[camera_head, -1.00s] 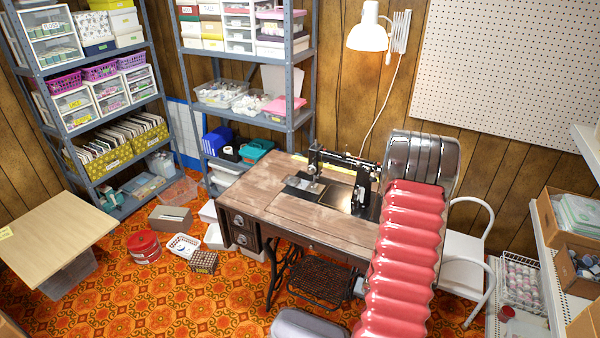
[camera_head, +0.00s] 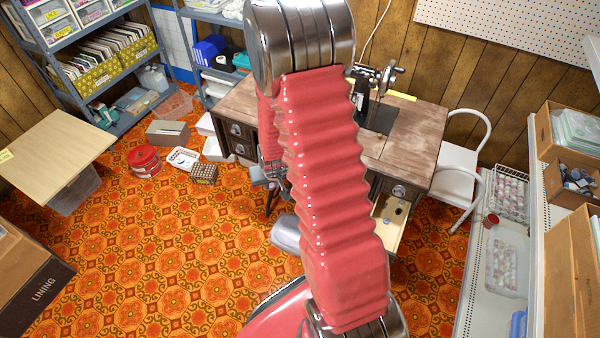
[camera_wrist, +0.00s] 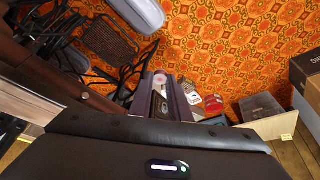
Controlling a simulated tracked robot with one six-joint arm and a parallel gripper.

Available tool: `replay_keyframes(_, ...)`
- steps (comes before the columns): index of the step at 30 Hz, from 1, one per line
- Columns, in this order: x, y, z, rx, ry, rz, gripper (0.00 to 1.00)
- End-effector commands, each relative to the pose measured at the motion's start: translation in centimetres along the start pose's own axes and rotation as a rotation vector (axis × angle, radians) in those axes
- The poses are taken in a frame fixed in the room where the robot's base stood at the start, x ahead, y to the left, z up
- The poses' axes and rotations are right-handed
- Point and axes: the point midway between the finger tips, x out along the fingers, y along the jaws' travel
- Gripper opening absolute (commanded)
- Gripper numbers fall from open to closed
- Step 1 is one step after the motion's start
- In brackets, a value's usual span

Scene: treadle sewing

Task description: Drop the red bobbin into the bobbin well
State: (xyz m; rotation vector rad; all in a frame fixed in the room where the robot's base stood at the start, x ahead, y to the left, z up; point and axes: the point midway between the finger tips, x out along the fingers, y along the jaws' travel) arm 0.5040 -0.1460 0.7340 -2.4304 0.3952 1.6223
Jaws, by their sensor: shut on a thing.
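The sewing machine (camera_head: 375,78) stands on the wooden treadle table (camera_head: 412,150), partly hidden behind my arm in the head view. My gripper is hidden in that view. In the wrist view two dark fingers (camera_wrist: 164,82) show beyond the black gripper housing, close together. A small pinkish round piece, apparently the red bobbin (camera_wrist: 160,79), sits between their tips, small and hard to make out. The fingers look shut on it, away from the floor behind. I cannot make out the bobbin well in either view.
An open drawer (camera_head: 388,222) juts from the table's right front. A white chair (camera_head: 462,160) stands at its right. A grey stool seat (camera_head: 287,235) is in front, partly hidden. A red tin (camera_head: 144,161) and white basket (camera_head: 183,158) lie on the patterned floor, which is clear at left front.

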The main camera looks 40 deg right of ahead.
Motion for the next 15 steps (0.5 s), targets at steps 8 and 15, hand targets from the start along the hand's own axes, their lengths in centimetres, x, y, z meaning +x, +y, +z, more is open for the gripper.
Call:
replay_keyframes(8, -2.7, -9.6, -0.3, -0.198, 0.001, -0.075, 0.00)
replay_keyframes(15, -4.4, -14.3, 0.3, -0.300, -0.001, -0.112, 0.00)
